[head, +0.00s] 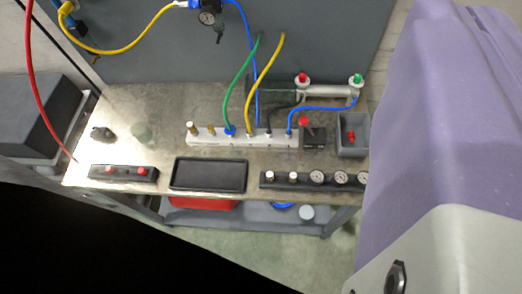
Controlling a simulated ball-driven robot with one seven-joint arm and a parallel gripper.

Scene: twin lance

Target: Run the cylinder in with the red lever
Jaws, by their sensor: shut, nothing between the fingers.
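A silver cylinder (328,91) lies at the back right of the bench, with a red-topped fitting (302,78) at its left end and a green-topped one (356,79) at its right end. A blue hose reaches its right end and a black hose runs near its left end. The rod is too small to make out. A red lever (304,122) sits on a small black block (314,138) at the right end of the white manifold (215,138). Its exact position is unclear. My gripper is not in view; my purple and grey arm fills the right side.
Green, yellow and blue hoses rise from the manifold. A grey bin (353,149) holds a red part. A black tray (208,190), a gauge strip (297,185) and a red-button strip (101,172) line the bench's front edge. A red hose (35,100) hangs at left.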

